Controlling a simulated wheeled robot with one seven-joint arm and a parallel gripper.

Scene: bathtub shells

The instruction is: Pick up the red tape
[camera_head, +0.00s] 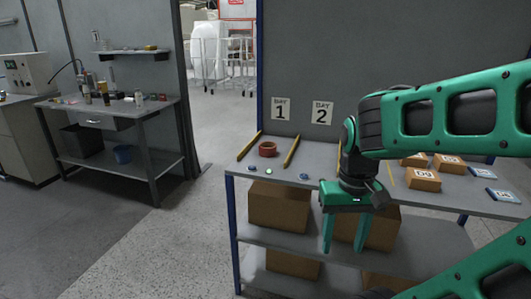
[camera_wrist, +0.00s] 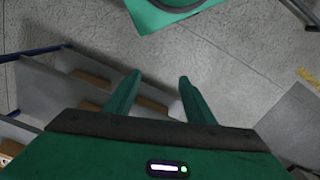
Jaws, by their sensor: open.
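The red tape (camera_head: 267,149) is a small round roll lying flat on the grey table top (camera_head: 250,168). It sits toward the back left, between two yellow sticks. My gripper (camera_head: 343,249) points down with its two green fingers apart and nothing between them. It hangs in front of the table's near edge, to the right of the tape and lower than it in the picture. In the wrist view my gripper (camera_wrist: 158,85) also shows spread, empty fingers. The tape does not show in the wrist view.
Yellow sticks (camera_head: 291,151) flank the tape. Small round pieces (camera_head: 304,176) lie near the front edge. Small boxes (camera_head: 423,179) and blue-edged cards (camera_head: 503,195) lie on the right. Cardboard boxes (camera_head: 278,206) fill the shelf below. A workbench (camera_head: 110,113) stands at the far left.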

